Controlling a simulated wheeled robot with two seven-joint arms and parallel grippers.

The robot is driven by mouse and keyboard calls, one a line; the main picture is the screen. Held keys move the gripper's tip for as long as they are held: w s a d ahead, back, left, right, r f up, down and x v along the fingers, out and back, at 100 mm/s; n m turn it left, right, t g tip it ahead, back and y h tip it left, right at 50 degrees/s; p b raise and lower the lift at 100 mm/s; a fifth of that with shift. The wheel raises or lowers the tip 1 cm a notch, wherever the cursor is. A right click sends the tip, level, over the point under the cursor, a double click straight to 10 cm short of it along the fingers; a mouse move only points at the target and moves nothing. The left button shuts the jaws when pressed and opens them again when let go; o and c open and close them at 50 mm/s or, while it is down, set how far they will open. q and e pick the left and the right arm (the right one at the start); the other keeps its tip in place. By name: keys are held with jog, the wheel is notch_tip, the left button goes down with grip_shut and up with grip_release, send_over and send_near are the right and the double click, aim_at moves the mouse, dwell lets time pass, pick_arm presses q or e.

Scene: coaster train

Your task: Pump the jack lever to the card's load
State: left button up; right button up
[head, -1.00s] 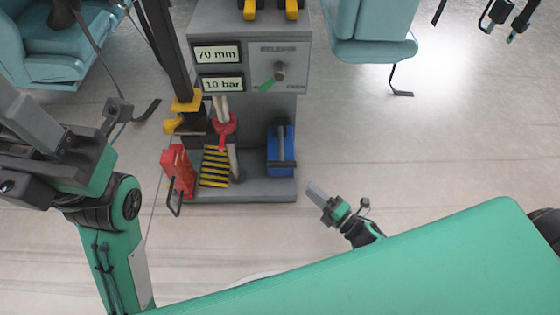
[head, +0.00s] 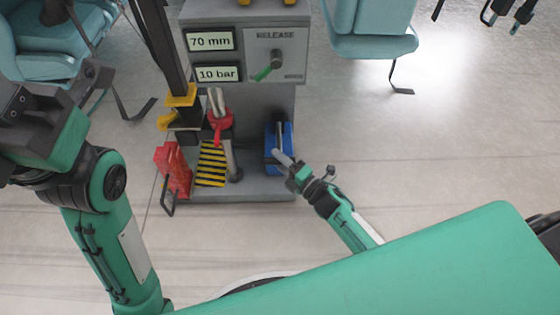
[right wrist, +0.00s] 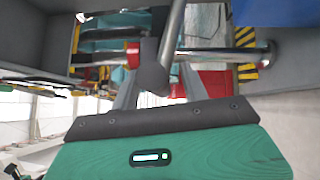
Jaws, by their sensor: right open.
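The blue pump block (head: 289,139) stands at the right of the grey machine's base, with a grey upright lever (head: 280,135) on it. My right gripper (head: 283,159) is at the front of this block, its fingers reaching to the lever. In the right wrist view, a dark grey bar (right wrist: 164,50), apparently the lever, stands between the two spread fingers of my right gripper (right wrist: 160,89); contact cannot be told. The displays read 70 mm (head: 209,41) and 10 bar (head: 217,73). No load card is readable.
The release panel (head: 293,50) has a knob with a green pointer. A red box (head: 175,169) with a black handle, a red-collared post (head: 219,124) and a striped plate (head: 211,164) are left of the pump. Teal seats flank the machine; floor at right is clear.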

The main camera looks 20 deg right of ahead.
jog(key=shift+c, duration=0.3)
grip_shut()
jog(key=shift+r, duration=0.15)
